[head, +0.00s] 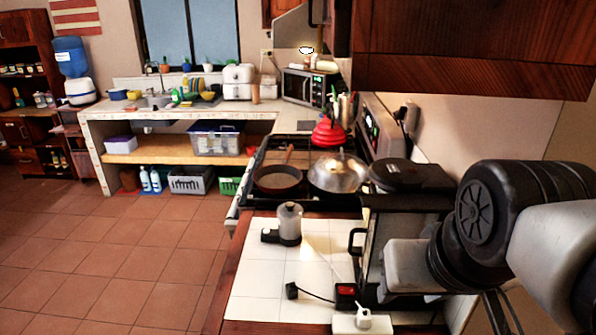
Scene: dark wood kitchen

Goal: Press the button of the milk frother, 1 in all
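The milk frother (289,222) appears to be the small upright jug with a clear grey body and dark lid. It stands on the white tiled counter, with a dark part sticking out low on its left side. Its button is too small to make out. My arm comes in from the right edge, over the counter's right side. The end of my arm is well to the right of the frother and apart from it. My gripper's fingers cannot be made out clearly, so its opening is unclear.
A dark appliance with a handle (356,241) stands right of the frother. A cable, a red-lit switch (346,290) and a white plug (363,318) lie in front. Behind is a stove with a pan (279,179) and a domed lid (338,172). Tiles around the frother are mostly clear.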

